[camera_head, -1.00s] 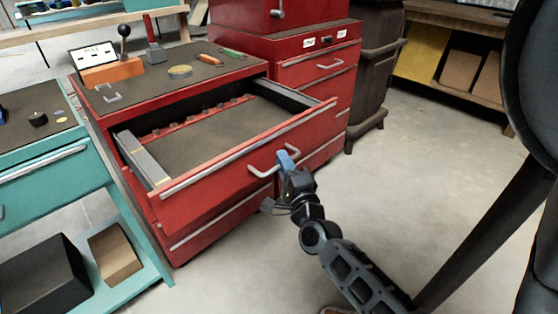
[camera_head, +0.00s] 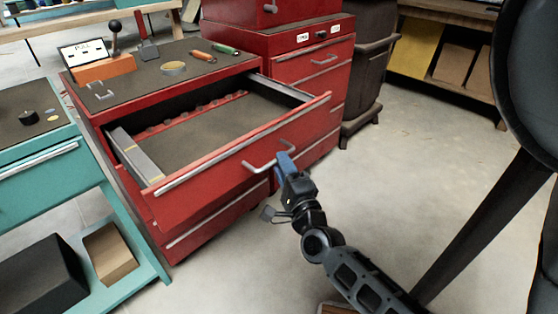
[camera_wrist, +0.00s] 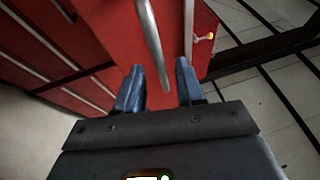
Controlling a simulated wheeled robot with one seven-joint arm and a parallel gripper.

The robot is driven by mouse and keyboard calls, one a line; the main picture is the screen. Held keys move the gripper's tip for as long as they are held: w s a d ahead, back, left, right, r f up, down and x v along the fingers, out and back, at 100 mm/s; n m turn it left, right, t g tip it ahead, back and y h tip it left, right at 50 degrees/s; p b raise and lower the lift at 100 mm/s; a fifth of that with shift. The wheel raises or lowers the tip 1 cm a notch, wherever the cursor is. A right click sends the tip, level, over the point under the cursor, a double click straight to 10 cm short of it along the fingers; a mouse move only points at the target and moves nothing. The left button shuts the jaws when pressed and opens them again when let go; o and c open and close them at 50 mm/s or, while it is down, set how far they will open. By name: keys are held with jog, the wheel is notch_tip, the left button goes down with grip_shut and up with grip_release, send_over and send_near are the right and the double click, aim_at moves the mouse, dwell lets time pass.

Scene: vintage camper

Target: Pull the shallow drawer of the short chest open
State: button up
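The short red chest (camera_head: 135,182) has its shallow top drawer (camera_head: 230,160) standing well open, showing a grey floor and a row of red dividers along the back. The drawer's bar handle (camera_head: 262,166) is on its front face. My gripper (camera_head: 284,160) is at the right end of this handle. In the wrist view my gripper (camera_wrist: 159,75) has its two blue fingers apart with a gap between them. The metal handle (camera_wrist: 152,45) ends in line with that gap; I cannot tell whether it touches a finger.
A taller red chest (camera_head: 314,66) stands to the right, with a dark bin (camera_head: 372,70) beside it. A teal cart (camera_head: 45,160) is close on the left. Tools and an orange block (camera_head: 104,71) are on the short chest's top.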

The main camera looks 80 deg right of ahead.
jog(key=v, duration=0.4)
jog(key=shift+s+a+f, duration=0.1)
jog(key=shift+s+a, duration=0.15)
jog(key=shift+a, duration=0.05)
jog(key=s+a+r+n+t+y+p, duration=0.1)
jog(key=a+r+n+y, duration=0.3)
jog(key=a+n, duration=0.5)
jog(key=s+a+r+n+t+y+p, duration=0.1)
jog(key=s+a+r+n+y+p, duration=0.2)
jog(key=a+n+y, duration=0.3)
jog(key=s+a+r+n+t+y+p, duration=0.1)
jog(key=s+a+r+n+y, duration=0.3)
jog(key=a+n, duration=0.8)
jog(key=r+n+y+p, duration=0.1)
jog(key=n+y, duration=0.1)
jog(key=shift+s+a+r+n, duration=0.25)
jog(key=shift+a+r+n, duration=0.1)
jog(key=shift+a+n, duration=0.05)
